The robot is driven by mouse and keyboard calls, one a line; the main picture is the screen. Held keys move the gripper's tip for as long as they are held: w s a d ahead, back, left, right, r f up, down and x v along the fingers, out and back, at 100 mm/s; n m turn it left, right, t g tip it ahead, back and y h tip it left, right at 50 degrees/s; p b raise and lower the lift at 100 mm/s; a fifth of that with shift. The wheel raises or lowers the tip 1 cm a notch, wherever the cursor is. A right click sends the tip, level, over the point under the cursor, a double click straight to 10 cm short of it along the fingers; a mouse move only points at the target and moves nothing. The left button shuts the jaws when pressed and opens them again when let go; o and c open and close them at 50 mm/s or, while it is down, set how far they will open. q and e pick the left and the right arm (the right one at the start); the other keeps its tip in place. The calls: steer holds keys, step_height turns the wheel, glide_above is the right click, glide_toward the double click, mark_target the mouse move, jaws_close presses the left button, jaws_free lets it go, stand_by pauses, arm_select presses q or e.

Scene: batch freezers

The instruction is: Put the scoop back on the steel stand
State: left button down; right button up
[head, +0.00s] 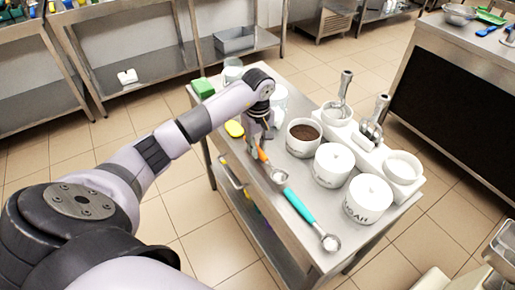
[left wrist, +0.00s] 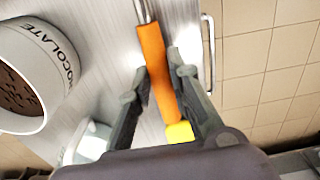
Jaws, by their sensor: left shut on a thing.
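My left gripper (head: 262,140) is shut on the orange handle (head: 262,154) of a scoop, over the near left edge of the steel table (head: 313,218). The scoop's metal bowl (head: 279,176) points toward the front of the table. The scoop's bowl is out of that view. I cannot tell whether the scoop touches the table. A second scoop with a teal handle (head: 299,206) lies nearer the front corner. My right gripper is not in view.
An open chocolate tub (head: 291,141) and lidded white tubs (head: 333,165) stand right of the scoop. A white holder (head: 372,147) with metal utensils is behind them. A green block (head: 203,88) and a yellow item (head: 234,129) lie left of my gripper.

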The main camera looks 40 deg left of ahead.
arm_select(q)
steer(key=shift+f, duration=0.9)
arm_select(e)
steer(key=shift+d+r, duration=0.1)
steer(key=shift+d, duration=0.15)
arm_select(q)
steer(key=shift+f, duration=0.1)
steer(key=c, duration=1.9)
jaws_free()
steer(key=shift+f, duration=0.1)
steer(key=shift+c, duration=0.2)
steer(key=o, duration=0.5)
steer(key=shift+c, duration=0.2)
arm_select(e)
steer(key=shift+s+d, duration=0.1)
